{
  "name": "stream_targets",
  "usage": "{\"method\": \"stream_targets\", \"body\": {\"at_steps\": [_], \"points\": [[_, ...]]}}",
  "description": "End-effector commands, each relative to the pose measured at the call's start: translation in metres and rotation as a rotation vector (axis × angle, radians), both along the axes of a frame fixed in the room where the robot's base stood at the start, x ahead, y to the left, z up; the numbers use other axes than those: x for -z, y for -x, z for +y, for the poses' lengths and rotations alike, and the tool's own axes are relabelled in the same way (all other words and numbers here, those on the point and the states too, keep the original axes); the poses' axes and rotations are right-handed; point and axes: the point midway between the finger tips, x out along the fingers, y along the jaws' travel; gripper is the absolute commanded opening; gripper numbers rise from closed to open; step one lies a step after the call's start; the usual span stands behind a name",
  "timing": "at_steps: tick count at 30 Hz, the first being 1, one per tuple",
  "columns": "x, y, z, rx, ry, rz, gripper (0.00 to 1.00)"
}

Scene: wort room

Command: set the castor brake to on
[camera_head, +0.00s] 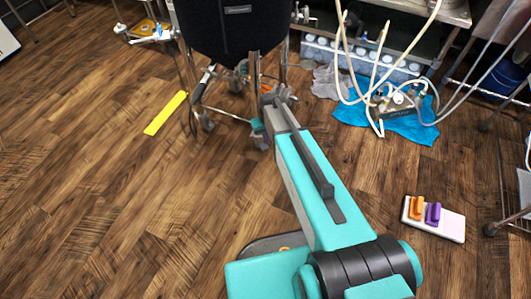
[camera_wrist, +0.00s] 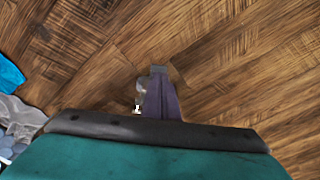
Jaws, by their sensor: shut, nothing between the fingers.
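A black vessel (camera_head: 232,28) stands on a metal-legged frame at the top middle of the head view. The frame has small castors at its feet, one grey castor (camera_head: 207,125) at the left and another (camera_head: 262,141) close to my arm. My arm reaches up to this frame, and my gripper (camera_head: 272,97) is small and partly lost among the legs. In the wrist view my gripper (camera_wrist: 158,72) is shut and empty, its dark fingers together. A small grey and white part (camera_wrist: 139,95) shows just left of the fingers, partly hidden. I cannot make out the brake's setting.
A yellow strip (camera_head: 165,113) lies on the wooden floor at the left. A blue cloth (camera_head: 410,128) with hoses lies at the right. A white board with orange and purple blocks (camera_head: 441,229) lies at the lower right. The left floor is mostly clear.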

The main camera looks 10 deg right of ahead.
Motion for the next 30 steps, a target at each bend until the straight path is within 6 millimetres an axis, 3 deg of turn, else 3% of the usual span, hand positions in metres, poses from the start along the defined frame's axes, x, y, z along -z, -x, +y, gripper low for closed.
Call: {"method": "stream_targets", "body": {"at_steps": [17, 30], "points": [[0.002, -0.007, -0.001, -0.002, 0.000, -0.010, 0.00], [0.035, -0.011, -0.001, -0.001, -0.001, -0.010, 0.00]]}}
